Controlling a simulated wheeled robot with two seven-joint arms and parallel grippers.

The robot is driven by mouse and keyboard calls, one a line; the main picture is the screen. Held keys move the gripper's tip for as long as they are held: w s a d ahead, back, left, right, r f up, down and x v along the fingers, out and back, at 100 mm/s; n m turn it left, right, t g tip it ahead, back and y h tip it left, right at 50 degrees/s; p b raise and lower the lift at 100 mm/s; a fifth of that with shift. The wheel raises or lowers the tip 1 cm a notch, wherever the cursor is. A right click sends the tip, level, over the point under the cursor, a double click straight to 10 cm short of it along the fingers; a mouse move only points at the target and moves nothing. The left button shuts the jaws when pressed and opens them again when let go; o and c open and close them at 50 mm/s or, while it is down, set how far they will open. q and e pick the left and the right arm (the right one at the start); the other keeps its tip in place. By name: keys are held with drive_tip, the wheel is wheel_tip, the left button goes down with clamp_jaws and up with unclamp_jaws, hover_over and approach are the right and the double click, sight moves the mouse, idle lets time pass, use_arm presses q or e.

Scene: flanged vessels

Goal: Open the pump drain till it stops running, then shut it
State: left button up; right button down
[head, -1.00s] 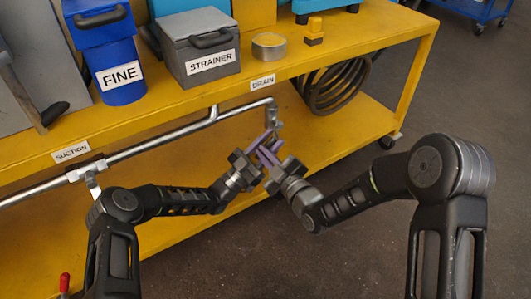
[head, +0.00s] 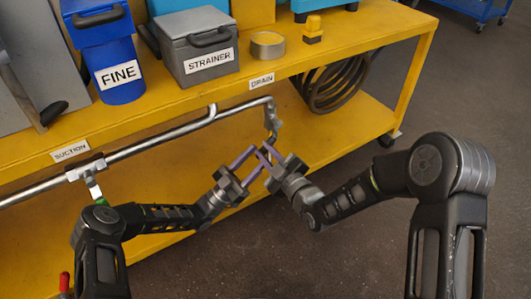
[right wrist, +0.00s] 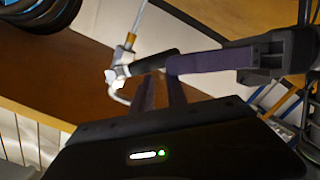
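The drain pipe (head: 240,109) runs along the yellow bench edge under the DRAIN label (head: 262,81) and bends down to a small drain valve (head: 273,124). In the right wrist view the valve (right wrist: 119,74) is pale metal with a black handle (right wrist: 153,63). My right gripper (head: 264,151) is just below the valve, its purple fingers a little apart; the handle crosses near their tips, and I cannot tell whether they touch. My left gripper (head: 247,160) is beside it on the left, fingers apart and empty. I cannot make out any running liquid.
The SUCTION-labelled pipe (head: 40,188) continues left. On the bench top stand a blue FINE bin (head: 120,78), a grey STRAINER box (head: 206,62), a round tin (head: 267,46) and a small yellow-black item (head: 312,30).

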use_arm(q)
drive_tip(key=w+d+f+n+y, duration=0.1)
drive_tip(key=d+f+n+y, duration=0.3)
drive_tip(key=f+n+y, duration=0.25)
drive_tip(key=s+f+n+g+y, duration=0.45)
drive_tip(key=s+f, duration=0.35)
drive_tip(key=f, duration=0.3)
drive_tip(key=s+a+f+n+g+y, duration=0.1)
drive_tip(key=s+a+f+g, duration=0.1)
drive_tip(key=s, duration=0.6)
drive_tip(key=s+a+f+n+g+y, duration=0.1)
drive_tip(key=s+a+f+g+y, duration=0.1)
drive_tip(key=s, duration=0.6)
drive_tip(key=s+a+f+n+g+y, duration=0.2)
drive_tip(key=s+f+g, duration=0.1)
drive_tip(key=s, duration=0.5)
drive_tip(key=shift+a+g, duration=0.15)
drive_tip(key=shift+g, duration=0.5)
use_arm(e)
drive_tip(key=shift+f, duration=0.1)
use_arm(q)
drive_tip(key=shift+s, duration=0.15)
use_arm(e)
drive_tip(key=shift+w, duration=0.1)
